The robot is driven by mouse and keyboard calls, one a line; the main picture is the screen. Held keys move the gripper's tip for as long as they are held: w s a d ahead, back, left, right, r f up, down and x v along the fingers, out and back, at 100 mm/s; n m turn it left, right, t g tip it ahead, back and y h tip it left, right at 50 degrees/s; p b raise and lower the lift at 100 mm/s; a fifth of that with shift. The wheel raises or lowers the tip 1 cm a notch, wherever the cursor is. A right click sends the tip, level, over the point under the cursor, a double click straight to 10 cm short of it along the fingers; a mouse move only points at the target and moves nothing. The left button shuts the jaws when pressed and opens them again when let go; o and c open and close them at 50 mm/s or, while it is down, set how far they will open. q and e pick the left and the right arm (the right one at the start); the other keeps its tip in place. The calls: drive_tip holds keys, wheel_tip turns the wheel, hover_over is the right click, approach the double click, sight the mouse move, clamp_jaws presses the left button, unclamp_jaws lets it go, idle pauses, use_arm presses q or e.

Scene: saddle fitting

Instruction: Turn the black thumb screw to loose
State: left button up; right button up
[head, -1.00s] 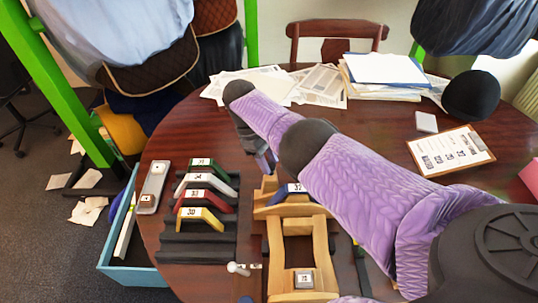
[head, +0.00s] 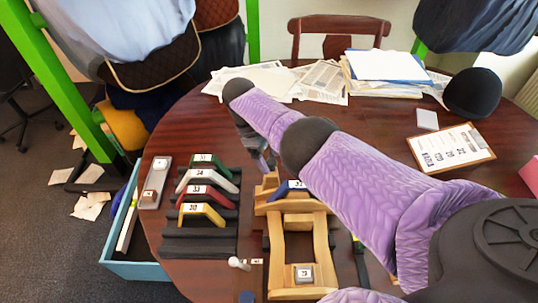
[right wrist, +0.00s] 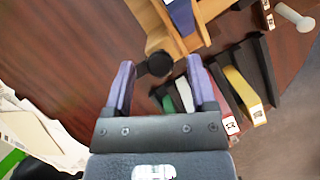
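The black thumb screw (right wrist: 159,64) shows as a round dark knob at the end of the wooden saddle frame (right wrist: 164,22) in the right wrist view. My right gripper (right wrist: 160,62) is open, with one purple finger on each side of the knob. The knob sits between the fingertips, and I see a gap on both sides. In the head view my right gripper (head: 266,160) points down at the far end of the wooden frame (head: 321,240). The screw cannot be made out there. My left gripper is not in view.
A black rack with green, white, red and yellow numbered arches (head: 203,215) stands left of the frame. A blue numbered arch (head: 289,188) sits on the frame. A clipboard (head: 452,150) and papers (head: 385,70) lie farther back. A white-headed peg (head: 238,263) is near the front.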

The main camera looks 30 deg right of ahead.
drive_tip(key=b+v, duration=0.2)
drive_tip(key=v, duration=0.8)
